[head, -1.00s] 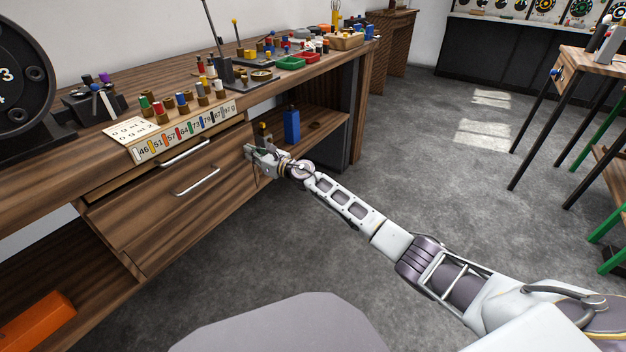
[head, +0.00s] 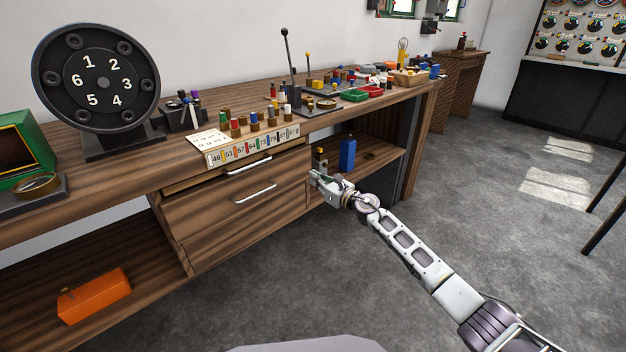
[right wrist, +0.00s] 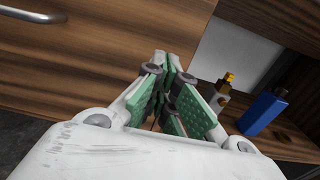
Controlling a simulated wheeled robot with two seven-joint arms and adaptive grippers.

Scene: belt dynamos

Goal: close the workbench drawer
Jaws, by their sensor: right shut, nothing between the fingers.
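The workbench drawer unit has two wooden fronts with metal bar handles. The upper front (head: 222,171) is a narrow strip, and the larger lower front (head: 225,220) seems to stand out a little from it; how far is hard to tell. The lower handle also shows in the right wrist view (right wrist: 32,15). My right gripper (head: 314,180) is at the right end of the lower front, its fingers shut and empty. In the right wrist view the shut fingers (right wrist: 168,75) are close to the wood; contact cannot be told. My left gripper is not in view.
Right of the drawers, an open shelf holds a blue bottle (head: 347,155) and a small yellow-topped item (head: 320,157). An orange box (head: 94,296) lies on the lower left shelf. The bench top (head: 150,178) carries pegs, trays and a numbered dial (head: 98,80). Grey floor in front is clear.

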